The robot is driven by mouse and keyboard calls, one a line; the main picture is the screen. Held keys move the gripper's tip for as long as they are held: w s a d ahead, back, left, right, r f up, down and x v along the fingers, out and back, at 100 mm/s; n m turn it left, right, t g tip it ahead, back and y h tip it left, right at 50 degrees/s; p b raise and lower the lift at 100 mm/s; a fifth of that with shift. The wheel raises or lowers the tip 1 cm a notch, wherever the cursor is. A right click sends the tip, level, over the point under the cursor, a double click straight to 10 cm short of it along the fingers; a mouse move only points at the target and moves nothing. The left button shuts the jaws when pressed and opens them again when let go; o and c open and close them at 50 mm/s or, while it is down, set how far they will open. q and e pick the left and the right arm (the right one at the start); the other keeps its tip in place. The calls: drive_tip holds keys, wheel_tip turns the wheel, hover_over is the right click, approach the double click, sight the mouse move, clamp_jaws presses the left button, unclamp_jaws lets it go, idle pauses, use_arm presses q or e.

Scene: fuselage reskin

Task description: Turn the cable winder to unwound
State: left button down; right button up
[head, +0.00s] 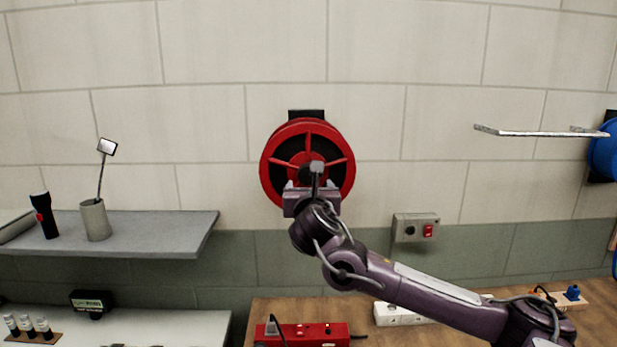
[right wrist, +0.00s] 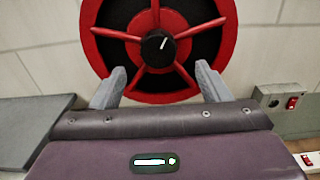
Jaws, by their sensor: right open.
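The cable winder (head: 342,161) is a red spoked reel with a dark inside, mounted on the block wall at the middle of the head view. In the right wrist view the winder (right wrist: 155,13) faces me, with a black hub knob (right wrist: 158,46) bearing a white mark that points up and slightly right. My right gripper (head: 313,184) is in front of the reel's lower part and hides some of it. In the right wrist view its two grey fingers (right wrist: 158,82) are spread apart with nothing between them, below the knob. My left gripper is out of view.
A grey shelf (head: 170,232) at left holds a flashlight (head: 44,215) and a cup (head: 95,219) with an inspection mirror. A switch box (head: 415,228) is on the wall to the right. A red power strip (head: 305,334) lies on the wooden bench (head: 260,310). A metal rail (head: 535,133) juts out at right.

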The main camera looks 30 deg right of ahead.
sight(308, 177)
drive_tip(key=p+x, duration=0.3)
drive_tip(key=x, duration=0.2)
drive_tip(key=shift+w+r, duration=0.1)
drive_tip(key=shift+w, duration=0.2)
drive_tip(key=shift+w+d+p, duration=0.3)
drive_tip(key=shift+w+d, duration=0.1)
drive_tip(key=shift+w, duration=0.2)
drive_tip(key=shift+c, duration=0.3)
